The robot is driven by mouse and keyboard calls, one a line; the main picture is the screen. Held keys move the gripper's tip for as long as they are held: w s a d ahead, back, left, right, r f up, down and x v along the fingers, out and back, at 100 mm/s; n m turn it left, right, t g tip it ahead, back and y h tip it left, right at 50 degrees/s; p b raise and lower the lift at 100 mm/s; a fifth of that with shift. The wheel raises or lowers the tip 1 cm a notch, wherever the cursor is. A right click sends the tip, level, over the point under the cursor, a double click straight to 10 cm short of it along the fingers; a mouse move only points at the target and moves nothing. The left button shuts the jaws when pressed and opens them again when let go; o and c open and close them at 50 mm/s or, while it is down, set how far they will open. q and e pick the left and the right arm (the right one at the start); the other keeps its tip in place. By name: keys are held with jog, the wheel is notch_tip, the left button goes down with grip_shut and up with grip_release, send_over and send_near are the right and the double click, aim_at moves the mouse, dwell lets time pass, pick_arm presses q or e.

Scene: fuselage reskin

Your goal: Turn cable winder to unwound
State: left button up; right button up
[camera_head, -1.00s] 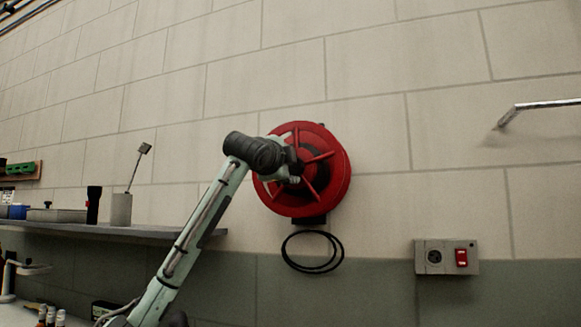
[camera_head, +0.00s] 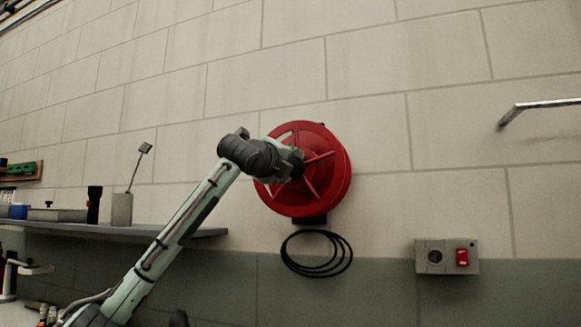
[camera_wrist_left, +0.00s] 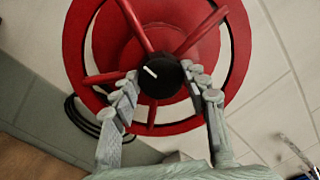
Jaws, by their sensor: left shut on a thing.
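The red cable winder (camera_head: 333,179) is a round spoked reel mounted on the block wall. A black cable (camera_head: 328,265) hangs below it in several loops. My left gripper (camera_head: 295,163) reaches the winder's front from the left. In the left wrist view, the winder (camera_wrist_left: 85,45) fills the upper middle, with red spokes around a black hub knob (camera_wrist_left: 160,77) that carries a white mark. The two grey fingers of the left gripper (camera_wrist_left: 163,92) are shut on this knob, one on each side. The right gripper is in neither view.
A socket box with a red switch (camera_head: 462,257) is at the lower right. A metal bar (camera_head: 535,106) sticks out at the right.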

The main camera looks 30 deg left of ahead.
pick_arm(q)
jog(key=shift+f, duration=0.15)
dwell(0.3)
jog(key=o, duration=1.2)
jog(key=shift+c, duration=0.2)
jog(key=shift+s, duration=0.15)
jog(key=v, duration=1.1)
jog(key=shift+s, duration=0.4)
jog(key=shift+w, duration=0.15)
jog(key=x, duration=1.1)
jog(key=shift+w, duration=0.4)
